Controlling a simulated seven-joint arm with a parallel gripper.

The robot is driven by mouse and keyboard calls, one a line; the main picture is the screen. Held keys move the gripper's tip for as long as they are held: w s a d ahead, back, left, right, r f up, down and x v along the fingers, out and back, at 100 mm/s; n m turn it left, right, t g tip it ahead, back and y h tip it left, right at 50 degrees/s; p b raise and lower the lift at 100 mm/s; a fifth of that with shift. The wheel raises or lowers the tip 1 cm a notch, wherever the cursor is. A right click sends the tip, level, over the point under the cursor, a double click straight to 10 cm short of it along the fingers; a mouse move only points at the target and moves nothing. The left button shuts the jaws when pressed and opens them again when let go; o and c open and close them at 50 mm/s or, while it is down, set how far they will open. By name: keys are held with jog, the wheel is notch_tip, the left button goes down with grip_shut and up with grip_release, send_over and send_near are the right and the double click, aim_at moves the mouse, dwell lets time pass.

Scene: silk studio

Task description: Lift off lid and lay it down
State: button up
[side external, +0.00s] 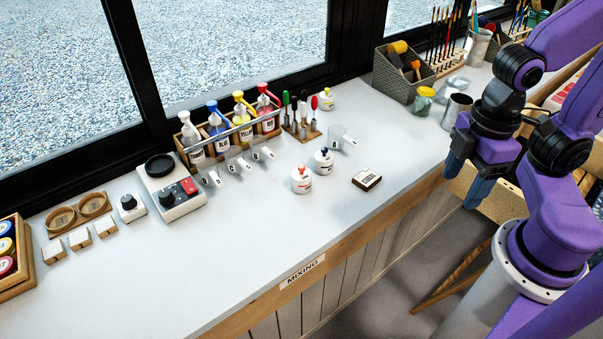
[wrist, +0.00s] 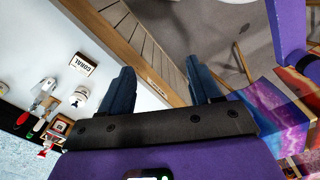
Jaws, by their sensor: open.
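Three small white lidded jars stand upright on the white bench: one with a red-orange knob (side external: 301,181), one with a blue knob (side external: 323,162), and one with a yellow knob (side external: 327,99) farther back by the window. Their lids appear seated. In the wrist view, a white jar with a dark knob (wrist: 80,97) shows left of the fingers. My gripper (side external: 466,182) is open and empty, its blue fingers pointing down beyond the bench's front edge, to the right of the jars and well apart from them. The open fingers also show in the wrist view (wrist: 163,77).
A small labelled block (side external: 367,180) lies right of the jars, with clear bench in front. Pump bottles in a rack (side external: 228,128), scoops (side external: 238,163), a scale (side external: 172,188) and a metal cup (side external: 456,111) stand around. The wooden front edge (side external: 340,243) borders the bench.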

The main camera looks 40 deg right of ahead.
jog(key=n+t+h, duration=0.8)
jog(key=n+t, duration=0.3)
jog(key=n, duration=0.6)
send_near(302, 170)
jog(key=x, duration=1.2)
jog(key=shift+w+d+r, duration=0.1)
jog(key=shift+w+d, duration=0.1)
jog(key=shift+w, duration=0.15)
jog(key=shift+c, duration=0.3)
jog(key=shift+s, duration=0.1)
grip_shut()
